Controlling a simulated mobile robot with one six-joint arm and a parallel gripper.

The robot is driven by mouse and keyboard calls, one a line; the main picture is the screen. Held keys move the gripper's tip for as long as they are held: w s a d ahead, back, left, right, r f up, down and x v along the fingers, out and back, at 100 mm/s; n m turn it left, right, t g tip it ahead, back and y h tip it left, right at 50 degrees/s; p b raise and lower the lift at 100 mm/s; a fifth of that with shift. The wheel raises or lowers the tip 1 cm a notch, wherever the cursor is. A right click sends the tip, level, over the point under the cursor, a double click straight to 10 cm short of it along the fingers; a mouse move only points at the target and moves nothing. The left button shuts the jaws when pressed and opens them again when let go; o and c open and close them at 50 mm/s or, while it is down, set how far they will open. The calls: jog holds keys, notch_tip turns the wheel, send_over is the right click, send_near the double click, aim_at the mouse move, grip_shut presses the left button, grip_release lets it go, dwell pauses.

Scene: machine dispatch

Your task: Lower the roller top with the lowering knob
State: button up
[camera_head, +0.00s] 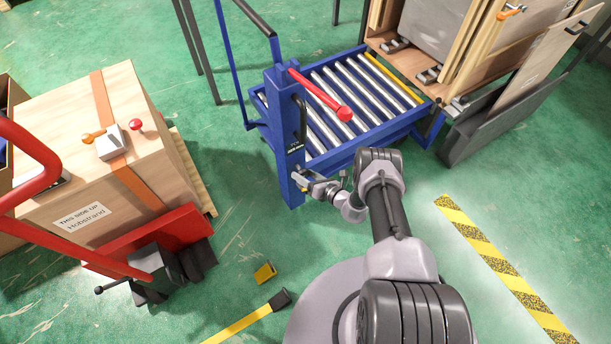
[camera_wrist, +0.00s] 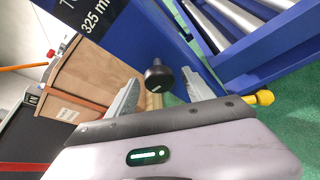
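The blue roller table (camera_head: 310,165) stands at the upper middle of the head view. Its roller top (camera_head: 345,90) has several steel rollers in a blue frame. A blue post (camera_head: 285,135) with a red lever (camera_head: 320,95) rises at its left end. My gripper (camera_head: 308,182) is at the lower part of this post. In the wrist view a round black knob (camera_wrist: 158,76) sits between the spread fingers of my gripper (camera_wrist: 160,84). The fingers look apart from it, with a gap on each side. No label on the knob is readable.
A strapped wooden crate (camera_head: 130,150) on a red pallet truck (camera_head: 150,240) stands at the left. A yellow knob (camera_wrist: 264,97) shows at the right of the wrist view.

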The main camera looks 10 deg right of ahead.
jog(key=p+v, duration=0.7)
jog(key=v, duration=1)
jog(key=shift+s, duration=0.2)
jog(key=shift+d, duration=0.1)
